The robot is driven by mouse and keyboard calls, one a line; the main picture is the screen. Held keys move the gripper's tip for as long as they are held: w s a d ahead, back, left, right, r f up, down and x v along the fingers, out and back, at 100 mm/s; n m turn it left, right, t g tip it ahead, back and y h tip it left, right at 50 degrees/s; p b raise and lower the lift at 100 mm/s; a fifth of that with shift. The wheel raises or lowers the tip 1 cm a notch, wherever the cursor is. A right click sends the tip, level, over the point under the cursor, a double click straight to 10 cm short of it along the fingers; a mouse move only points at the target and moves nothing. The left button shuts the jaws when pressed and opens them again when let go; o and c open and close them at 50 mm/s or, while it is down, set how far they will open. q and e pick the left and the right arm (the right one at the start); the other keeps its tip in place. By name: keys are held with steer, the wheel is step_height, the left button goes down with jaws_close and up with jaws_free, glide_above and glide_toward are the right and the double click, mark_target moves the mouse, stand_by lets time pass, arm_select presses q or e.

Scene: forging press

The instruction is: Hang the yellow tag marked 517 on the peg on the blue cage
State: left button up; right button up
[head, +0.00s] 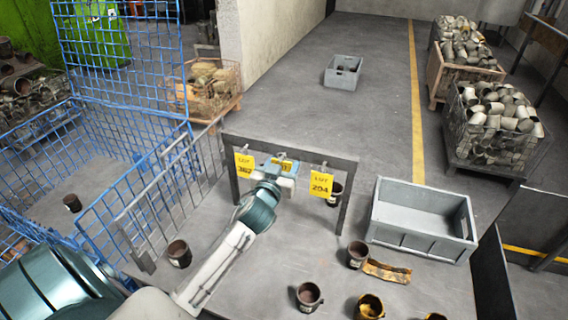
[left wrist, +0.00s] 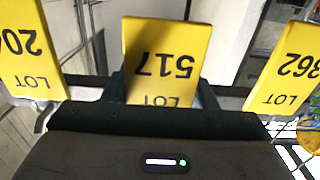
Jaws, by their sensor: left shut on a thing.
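The yellow tag marked 517 (left wrist: 160,62) stands upside down in the middle of the left wrist view, between my left gripper's fingers. In the head view only its top part (head: 287,164) shows above my gripper. My left gripper (head: 280,171) is shut on this tag at the grey rack (head: 290,147). I cannot tell whether the tag is still on its hook. The blue cage (head: 100,130) stands at the left, apart from the gripper. I cannot make out its peg. My right gripper is not in view.
Yellow tags 362 (head: 244,164) and 204 (head: 321,186) hang on either side of my gripper, close by. A grey bin (head: 425,241) and several dark cups (head: 308,296) stand on the table to the right.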

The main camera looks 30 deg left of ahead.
arm_select(q)
steer(key=shift+s, duration=0.2)
steer(key=shift+v, duration=2.25)
steer(key=shift+d, duration=0.1)
steer(key=s+d+f+b, duration=0.1)
steer(key=s+f+b, duration=0.1)
steer(key=s, duration=0.4)
steer(key=shift+d+b, duration=0.2)
steer(key=shift+b, duration=0.4)
